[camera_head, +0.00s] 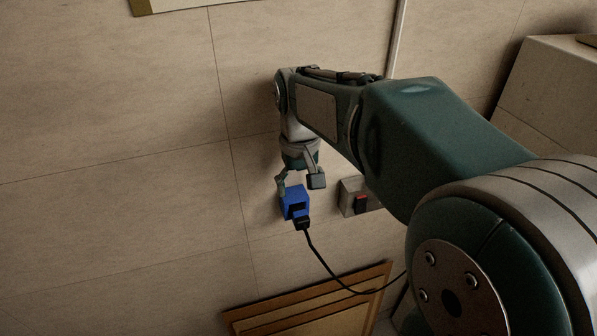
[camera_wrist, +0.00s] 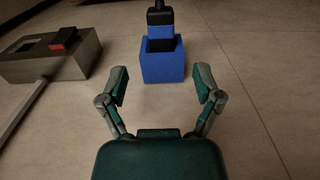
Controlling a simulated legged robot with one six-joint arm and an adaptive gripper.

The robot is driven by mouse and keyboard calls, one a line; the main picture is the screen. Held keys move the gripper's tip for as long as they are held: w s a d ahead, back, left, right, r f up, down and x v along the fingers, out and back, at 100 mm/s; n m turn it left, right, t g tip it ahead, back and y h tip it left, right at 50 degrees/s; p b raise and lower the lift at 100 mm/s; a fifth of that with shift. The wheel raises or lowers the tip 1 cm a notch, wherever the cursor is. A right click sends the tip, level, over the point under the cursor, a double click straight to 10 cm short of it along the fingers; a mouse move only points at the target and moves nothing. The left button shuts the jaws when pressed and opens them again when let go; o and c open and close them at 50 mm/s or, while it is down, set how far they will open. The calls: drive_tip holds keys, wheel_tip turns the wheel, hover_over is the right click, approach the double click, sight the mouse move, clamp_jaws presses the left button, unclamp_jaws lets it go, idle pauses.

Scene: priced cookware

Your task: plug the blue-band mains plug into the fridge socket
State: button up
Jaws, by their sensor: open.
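The black mains plug (camera_wrist: 160,33) with a blue band (camera_wrist: 160,18) sits in a blue block-shaped holder (camera_wrist: 163,68) on the tiled surface. The plug (camera_head: 301,223) also shows in the head view, its black cable running down and right from the blue holder (camera_head: 292,199). My gripper (camera_head: 298,184) is open and empty, with its fingertips close to the holder. In the wrist view the two fingers (camera_wrist: 163,78) stand apart, with the holder and plug centred beyond them. A grey box with a red switch (camera_wrist: 63,38) lies to the left there; it looks like the socket, but its label cannot be read.
The grey box (camera_head: 347,196) is right of the holder in the head view, partly behind my arm. A pale conduit (camera_head: 398,38) runs along the surface. A brown wooden frame (camera_head: 310,305) is below, near the cable. The tiles left of the holder are clear.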

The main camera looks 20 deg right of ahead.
sight(299, 209)
wheel_tip(299, 209, down, 8)
drive_tip(key=shift+a+r, duration=0.15)
drive_tip(key=shift+r, duration=0.05)
drive_tip(key=shift+c, duration=0.3)
clamp_jaws()
drive_tip(key=c, duration=0.6)
unclamp_jaws()
drive_tip(key=shift+c, duration=0.2)
clamp_jaws()
drive_tip(key=s, duration=0.6)
drive_tip(key=shift+s, duration=0.15)
